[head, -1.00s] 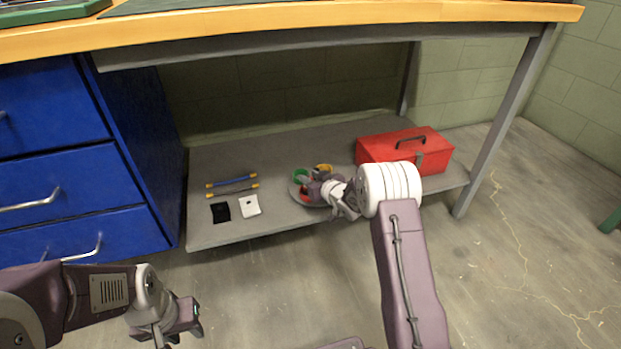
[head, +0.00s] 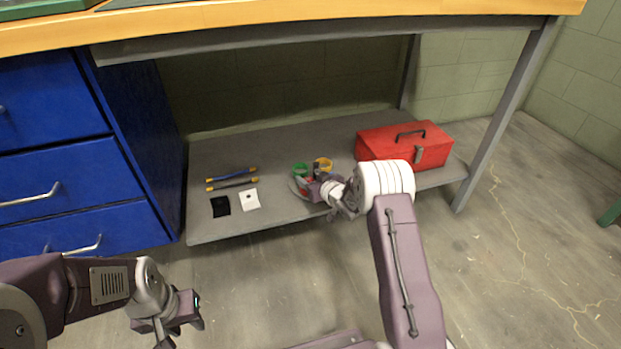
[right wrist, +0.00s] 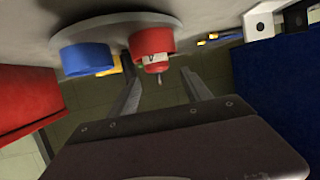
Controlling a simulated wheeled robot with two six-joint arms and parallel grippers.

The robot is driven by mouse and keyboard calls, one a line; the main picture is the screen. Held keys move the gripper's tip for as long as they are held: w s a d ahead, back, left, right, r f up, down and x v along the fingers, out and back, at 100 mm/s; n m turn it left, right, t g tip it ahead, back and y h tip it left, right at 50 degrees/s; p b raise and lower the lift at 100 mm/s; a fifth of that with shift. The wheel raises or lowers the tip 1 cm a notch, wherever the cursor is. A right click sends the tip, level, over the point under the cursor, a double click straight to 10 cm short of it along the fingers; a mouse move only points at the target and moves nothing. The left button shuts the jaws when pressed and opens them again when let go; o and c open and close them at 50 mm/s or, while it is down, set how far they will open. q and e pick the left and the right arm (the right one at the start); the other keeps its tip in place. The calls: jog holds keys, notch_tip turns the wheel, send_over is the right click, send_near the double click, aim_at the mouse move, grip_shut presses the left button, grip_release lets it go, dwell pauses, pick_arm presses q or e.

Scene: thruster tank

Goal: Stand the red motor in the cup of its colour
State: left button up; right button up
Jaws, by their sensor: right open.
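The red motor (right wrist: 155,64), with a white mark and a thin shaft, sits in the red cup (right wrist: 146,44) in the right wrist view, shaft end out. The red cup is mostly hidden behind my right gripper in the head view. My right gripper (right wrist: 158,80) is open, its fingers on either side of the motor with gaps visible. It also shows at the round grey tray (head: 294,188) in the head view. My left gripper (head: 190,312) hangs low at the left, away from the shelf; its jaws are unclear.
The tray also holds a green cup (head: 301,169), a yellow cup (head: 323,163) and a blue cup (right wrist: 85,58). A red toolbox (head: 380,147) stands right of it. Blue-yellow tools (head: 232,174), a black square (head: 220,207) and a white square (head: 249,200) lie left. The tabletop overhangs the shelf.

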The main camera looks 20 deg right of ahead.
jog(key=v, duration=0.9)
dwell(0.5)
